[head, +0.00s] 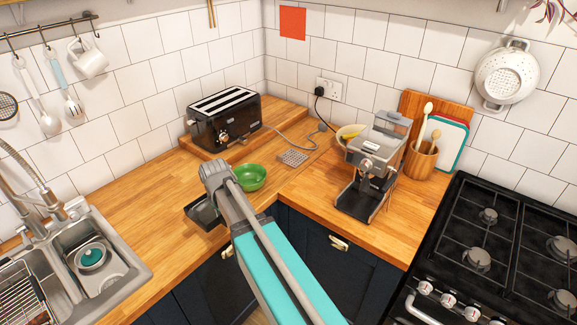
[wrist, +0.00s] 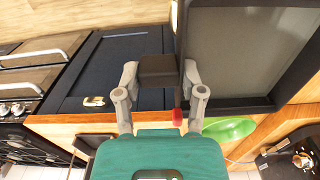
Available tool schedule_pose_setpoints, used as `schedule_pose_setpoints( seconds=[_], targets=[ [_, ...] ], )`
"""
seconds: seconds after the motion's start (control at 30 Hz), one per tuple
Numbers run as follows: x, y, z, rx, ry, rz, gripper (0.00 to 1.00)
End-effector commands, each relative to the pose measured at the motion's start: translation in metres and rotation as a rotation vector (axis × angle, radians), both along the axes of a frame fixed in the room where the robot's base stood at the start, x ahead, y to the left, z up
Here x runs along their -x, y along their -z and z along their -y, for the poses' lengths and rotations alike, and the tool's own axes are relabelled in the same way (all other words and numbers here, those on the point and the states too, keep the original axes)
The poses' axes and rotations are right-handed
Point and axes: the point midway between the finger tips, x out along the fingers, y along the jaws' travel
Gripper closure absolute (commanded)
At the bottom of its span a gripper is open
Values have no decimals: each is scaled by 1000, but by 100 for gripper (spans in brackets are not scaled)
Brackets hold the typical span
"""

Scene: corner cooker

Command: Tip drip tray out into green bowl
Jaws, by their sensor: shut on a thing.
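The black drip tray (head: 199,210) is held near the counter's front edge, left of my arm. Its dark rim and grey inside (wrist: 247,50) fill the upper right of the wrist view. My gripper (wrist: 160,70) is shut on a dark block at the tray's side, which looks like its handle. In the head view my arm hides the fingers and part of the tray. The green bowl (head: 251,177) stands on the counter behind and right of the tray, apart from it in the picture. Part of the bowl (wrist: 229,129) shows below the tray in the wrist view. Its inside looks empty.
A black toaster (head: 224,117) stands behind the bowl. A metal grid (head: 293,158) lies on the counter. The coffee machine (head: 372,165) stands right, before a utensil pot (head: 421,160). The sink (head: 85,265) is left, the hob (head: 497,240) right. Counter between sink and toaster is clear.

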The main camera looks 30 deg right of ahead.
Motion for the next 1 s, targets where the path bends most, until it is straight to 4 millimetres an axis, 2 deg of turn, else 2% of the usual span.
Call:
schedule_pose_setpoints(
  seconds=[0.47, 0.63, 0.87, 1.0],
  targets=[
    [-1, 0, 4, 0, 6, 0, 100],
    [-7, 0, 12, 0, 6, 1, 100],
    [-28, 1, 42, -2, 5, 3, 100],
    [-47, 1, 74, -4, 2, 6, 100]
  ],
)
